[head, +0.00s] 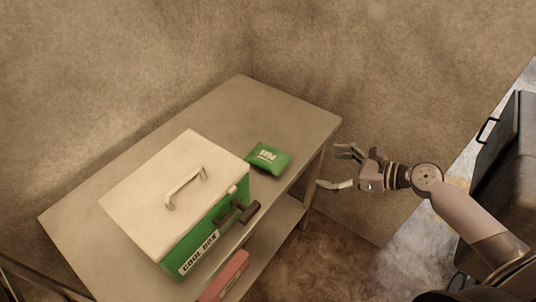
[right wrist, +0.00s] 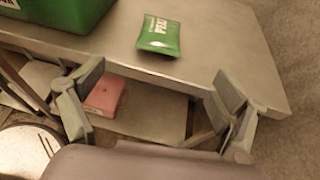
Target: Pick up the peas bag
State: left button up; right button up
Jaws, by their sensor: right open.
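The green peas bag (head: 268,158) lies flat on the table top, to the right of the cool box in the head view. It also shows in the right wrist view (right wrist: 159,36), ahead of the fingers. My right gripper (head: 336,168) is open and empty, off the table's right edge and apart from the bag. Its two spread fingers show in the right wrist view (right wrist: 155,108). My left gripper is not in view.
A green cool box (head: 205,232) with a closed white lid stands on the table (head: 305,122). A red box (head: 226,276) sits on the lower shelf. A dark cabinet (head: 505,170) stands at the right. The table top beyond the bag is clear.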

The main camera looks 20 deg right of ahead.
jog(key=p, duration=0.2)
send_near(280, 159)
jog(key=x, duration=0.3)
jog(key=shift+w+a+r, duration=0.1)
jog(key=shift+w+a, duration=0.2)
jog(key=shift+a, duration=0.1)
jog(key=shift+f+p+x, duration=0.2)
jog(key=shift+x, duration=1.45)
jog(key=shift+f+p+x, duration=0.2)
jog(key=shift+x, duration=1.45)
jog(key=shift+s+d, duration=0.1)
jog(key=shift+s, duration=0.1)
jog(key=shift+c, duration=0.5)
jog(key=shift+c, duration=0.7)
jog(key=shift+r, duration=0.1)
jog(key=c, duration=1.1)
jog(key=shift+c, duration=0.2)
